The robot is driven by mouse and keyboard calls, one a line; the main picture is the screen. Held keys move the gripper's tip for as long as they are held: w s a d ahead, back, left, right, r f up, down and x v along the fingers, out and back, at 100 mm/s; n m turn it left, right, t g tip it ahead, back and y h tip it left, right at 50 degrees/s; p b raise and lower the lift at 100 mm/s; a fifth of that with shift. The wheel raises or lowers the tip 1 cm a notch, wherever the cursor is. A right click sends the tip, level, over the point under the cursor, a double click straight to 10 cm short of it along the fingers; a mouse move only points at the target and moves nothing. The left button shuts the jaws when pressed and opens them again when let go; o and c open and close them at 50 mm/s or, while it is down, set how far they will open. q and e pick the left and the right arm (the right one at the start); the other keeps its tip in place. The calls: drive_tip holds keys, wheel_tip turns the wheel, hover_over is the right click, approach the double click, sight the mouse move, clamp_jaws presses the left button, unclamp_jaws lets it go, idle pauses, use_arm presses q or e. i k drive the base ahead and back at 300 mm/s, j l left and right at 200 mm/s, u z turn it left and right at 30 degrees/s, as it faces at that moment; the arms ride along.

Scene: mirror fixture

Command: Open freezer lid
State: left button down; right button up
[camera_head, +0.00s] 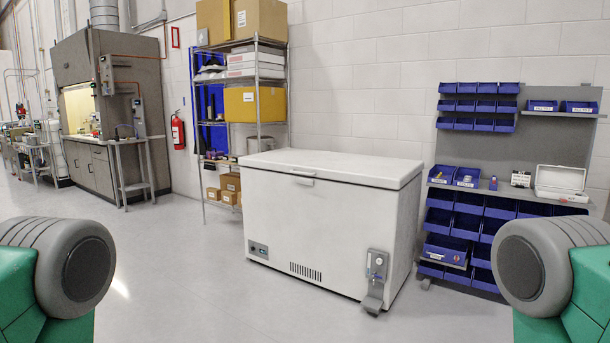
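A white chest freezer (315,238) stands against the wall in the middle of the view, some way ahead of me. Its lid (345,167) lies flat and closed on the body. A small handle (303,175) sits at the lid's front edge, left of its middle. A grey device with a pedal (375,280) is on the freezer's front at the lower right. Green and grey parts of my two arms show at the lower left and lower right edges. Neither gripper is in view.
A wire shelf with boxes (240,125) stands behind the freezer on the left. A rack of blue bins (470,205) stands to its right. A fume hood (95,110) and a red fire extinguisher (178,131) are further left. The grey floor (215,295) before the freezer is clear.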

sight(372, 170)
drive_tip(key=i+l+z, duration=0.1)
drive_tip(key=i+l, duration=0.15)
drive_tip(key=i, duration=0.65)
drive_tip(key=i+l, duration=0.15)
drive_tip(key=i, duration=0.7)
drive_tip(key=i+l+z, duration=0.15)
drive_tip(key=i, duration=0.75)
